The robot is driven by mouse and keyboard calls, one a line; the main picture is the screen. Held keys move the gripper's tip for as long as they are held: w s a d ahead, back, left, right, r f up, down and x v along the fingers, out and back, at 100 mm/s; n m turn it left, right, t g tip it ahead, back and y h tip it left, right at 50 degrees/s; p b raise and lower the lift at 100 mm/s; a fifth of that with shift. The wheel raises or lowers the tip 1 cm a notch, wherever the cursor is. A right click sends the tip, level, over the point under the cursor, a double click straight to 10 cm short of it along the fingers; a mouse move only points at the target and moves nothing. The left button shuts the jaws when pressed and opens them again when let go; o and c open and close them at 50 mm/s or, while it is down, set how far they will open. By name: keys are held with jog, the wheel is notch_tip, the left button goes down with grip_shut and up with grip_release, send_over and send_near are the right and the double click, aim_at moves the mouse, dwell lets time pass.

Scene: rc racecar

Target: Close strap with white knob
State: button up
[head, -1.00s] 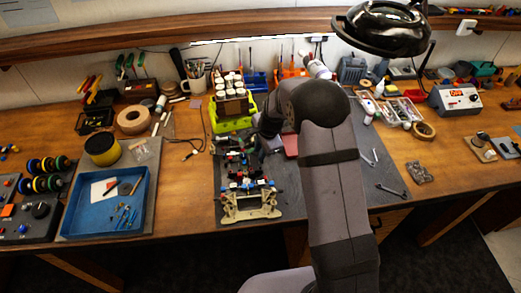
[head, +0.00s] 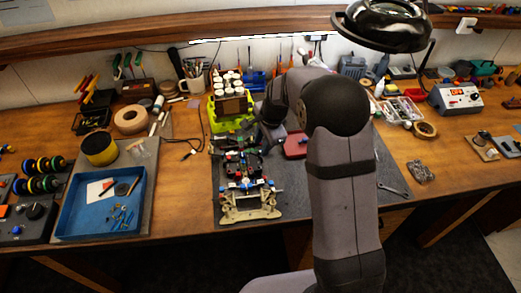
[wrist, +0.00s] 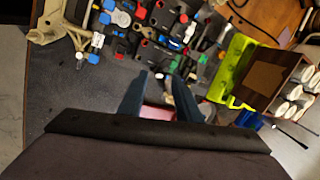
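The racecar chassis (head: 245,183) lies on the grey mat, with coloured parts and a beige bracket at its near end. In the wrist view, its parts (wrist: 150,35) fill the top, with several red, blue and white pieces. A small white piece (wrist: 168,84) shows near my fingertips; I cannot tell if it is the white knob. The strap cannot be made out. My gripper (wrist: 161,75) is open, its two dark blue fingers apart beside the chassis, with no object clearly held. In the head view, the fingers are hidden by my arm.
A lime-green rack (head: 232,118) with white-capped bottles stands behind the chassis; it also shows in the wrist view (wrist: 232,68). A red box (head: 296,146) lies right of the chassis. A blue tray (head: 72,225) is at left. A wrench (head: 393,190) lies at right.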

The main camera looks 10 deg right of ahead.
aim_at(258, 153)
jog(key=shift+v, duration=1.05)
jog(key=shift+m, duration=0.8)
jog(key=d+f+b, duration=0.1)
jog(key=d, duration=0.1)
jog(key=d+f+b, duration=0.1)
jog(key=d+f, duration=0.2)
jog(key=d, duration=0.1)
jog(key=shift+d+f+b, duration=0.2)
jog(key=shift+d+b, duration=0.2)
jog(key=w+d, duration=0.1)
jog(key=d+m+b, duration=0.1)
jog(key=d, duration=0.1)
jog(key=shift+w+f, duration=0.4)
jog(key=shift+w+d+r+m+y, duration=0.1)
jog(key=shift+w+r+m+y, duration=0.25)
jog(key=shift+w, duration=0.2)
jog(key=shift+s+a+r+n+g+y, duration=0.8)
jog(key=shift+a+r+n+y, duration=1)
jog(key=shift+a, duration=1.65)
jog(key=shift+h, duration=0.25)
jog(key=shift+p+x, duration=1.3)
jog(key=shift+x, duration=1.9)
jog(key=shift+w+d, duration=0.1)
